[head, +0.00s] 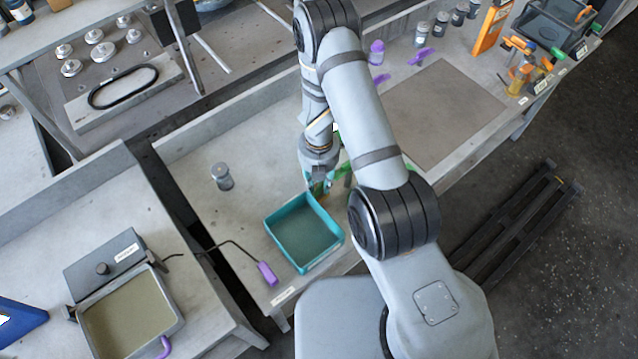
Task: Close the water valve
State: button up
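My gripper (318,190) points down beside the back edge of a teal open tray (272,222). My arm partly covers it and its fingers are too small and hidden to read. A green part (345,168) shows close to the gripper, partly behind my arm. I cannot tell whether the gripper touches it. I cannot identify the water valve for certain. A purple handle (267,274) lies at the end of a thin dark line on the bench, left of the teal tray. Another purple handle (165,347) sits at a metal basin (181,318) at lower left.
A small lidded jar (222,176) stands on the bench. Purple pieces (420,56), several jars (440,25) and an orange box (493,26) are at the back right. A brown mat (445,115) lies bare. A dark pallet (515,225) is on the floor.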

grip_shut()
dwell(0.3)
jog(key=m, duration=0.4)
jog(key=shift+d, duration=0.15)
dwell(0.3)
grip_release()
